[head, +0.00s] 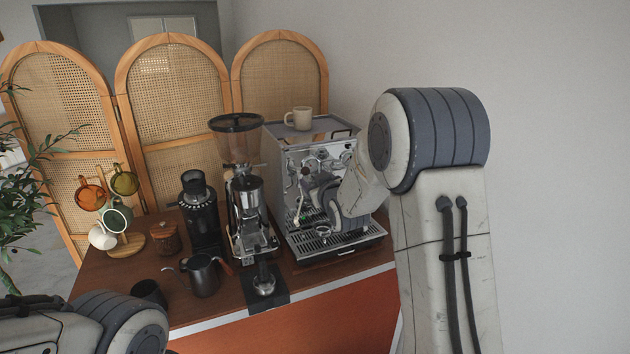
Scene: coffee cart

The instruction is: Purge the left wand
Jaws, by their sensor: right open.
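The silver espresso machine (342,146) stands at the right end of the cart, with its drip tray (334,244) at the front. A small dark knob (305,172) shows at the left of its front panel. Thin fittings hang at the left front, but I cannot tell clearly which one is the left wand. My right arm reaches in from the right and covers much of the machine's front. My right gripper (308,200) is open, small and dark, close to the machine's left front. I cannot tell whether it touches anything. My left gripper is out of view; only my left arm shows at the bottom left.
A coffee grinder (246,190) stands close to the machine's left, with a black grinder (200,214) beyond it. A dark pitcher (203,275), a dark cup (148,292) and a mug tree (127,245) are further left. A beige mug (299,118) sits on the machine.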

